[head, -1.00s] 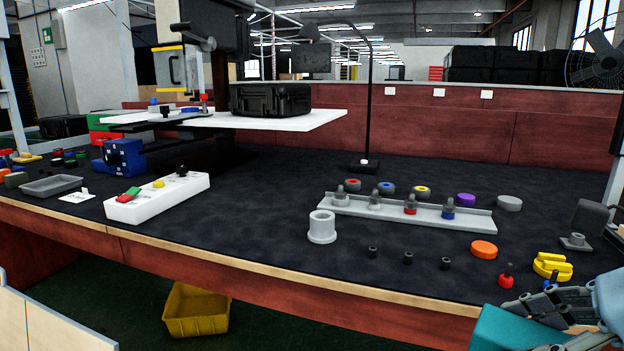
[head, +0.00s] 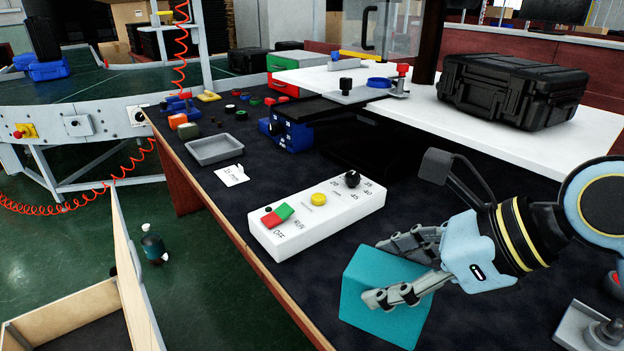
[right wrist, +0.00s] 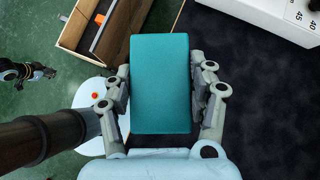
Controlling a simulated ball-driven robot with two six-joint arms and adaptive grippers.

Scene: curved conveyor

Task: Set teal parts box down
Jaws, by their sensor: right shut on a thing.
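The teal parts box (head: 372,290) is a plain block in the lower middle of the head view, over the dark bench top (head: 235,205) near its front edge. My right gripper (head: 400,270) is shut on it, with fingers on two opposite sides. In the right wrist view the box (right wrist: 161,85) fills the space between the fingers of the gripper (right wrist: 160,88). I cannot tell whether the box touches the bench. My left gripper is not in the head view.
A white control box (head: 318,215) with buttons and a knob lies left of the teal box. A grey tray (head: 214,149), a white card (head: 231,175) and a blue device (head: 288,132) stand farther back. A black case (head: 512,90) sits on a raised white shelf. A wooden crate (head: 135,275) is at lower left.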

